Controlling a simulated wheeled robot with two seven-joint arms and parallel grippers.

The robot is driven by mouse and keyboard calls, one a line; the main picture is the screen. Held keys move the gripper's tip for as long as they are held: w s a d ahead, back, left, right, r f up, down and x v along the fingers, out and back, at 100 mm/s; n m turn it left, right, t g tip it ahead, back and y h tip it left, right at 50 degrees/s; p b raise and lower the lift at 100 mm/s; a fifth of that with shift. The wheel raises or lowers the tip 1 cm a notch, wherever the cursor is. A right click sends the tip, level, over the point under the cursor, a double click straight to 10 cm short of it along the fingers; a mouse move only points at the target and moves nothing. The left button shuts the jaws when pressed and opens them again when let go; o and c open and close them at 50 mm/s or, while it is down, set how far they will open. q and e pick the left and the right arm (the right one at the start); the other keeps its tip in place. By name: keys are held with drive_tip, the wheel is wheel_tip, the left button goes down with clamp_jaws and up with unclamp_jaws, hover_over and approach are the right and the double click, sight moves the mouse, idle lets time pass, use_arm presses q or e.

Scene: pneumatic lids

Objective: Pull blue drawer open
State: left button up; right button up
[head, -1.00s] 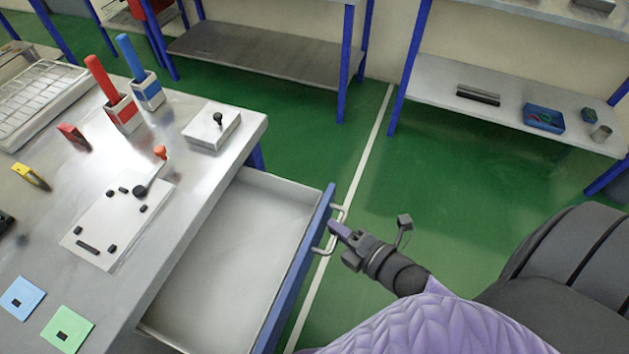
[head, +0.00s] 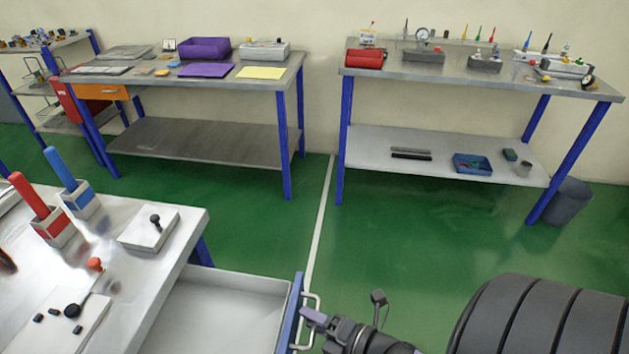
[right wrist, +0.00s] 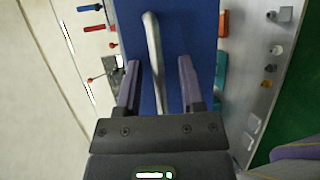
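The blue drawer stands pulled out from the grey workbench, its blue front (head: 290,318) facing right and its pale, empty-looking interior (head: 215,310) showing. A metal bar handle (head: 317,302) is on the front. My right gripper (head: 312,317) is at the handle. In the right wrist view, its two purple fingers (right wrist: 159,62) are apart, with the handle (right wrist: 153,40) passing between them and a gap on either side. The blue front (right wrist: 180,18) fills the space behind. My left gripper is not in view.
The workbench (head: 150,265) carries a red and a blue upright handle in holders, a white box with a black knob (head: 150,228), and a plate with small black parts. Two tables (head: 290,75) (head: 480,80) stand at the back. Green floor (head: 400,245) is free between.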

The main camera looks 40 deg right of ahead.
drive_tip(key=p+v, duration=0.1)
drive_tip(key=v, duration=0.9)
